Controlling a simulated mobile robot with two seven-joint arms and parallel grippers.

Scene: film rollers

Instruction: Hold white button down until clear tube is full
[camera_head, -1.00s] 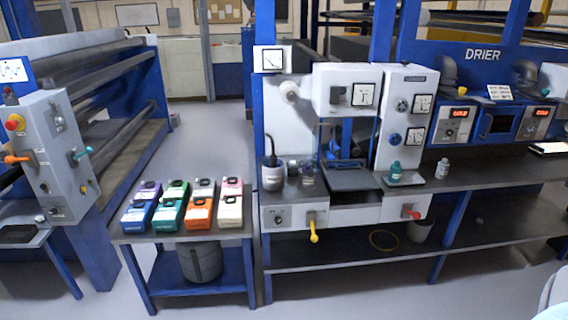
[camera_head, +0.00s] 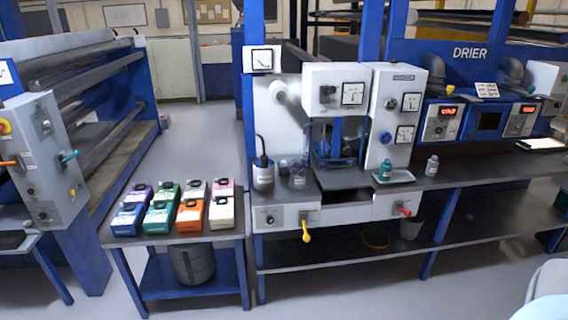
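A grey-white machine (camera_head: 381,158) stands on the bench in the middle of the camera_head view. A round white knob-like part (camera_head: 278,93) sits on its left panel; I cannot tell whether it is the white button. A see-through part (camera_head: 318,135) shows around the machine's middle opening. I cannot tell whether it is the clear tube, nor its fill level. Neither of my grippers is in view.
A low blue table (camera_head: 175,238) holds several coloured boxes. A grey canister (camera_head: 263,177), a clear jar (camera_head: 298,178), a teal bottle (camera_head: 386,170) and a small pale bottle (camera_head: 432,166) stand on the bench. Yellow (camera_head: 306,233) and red (camera_head: 403,210) handles stick out in front. Floor ahead is clear.

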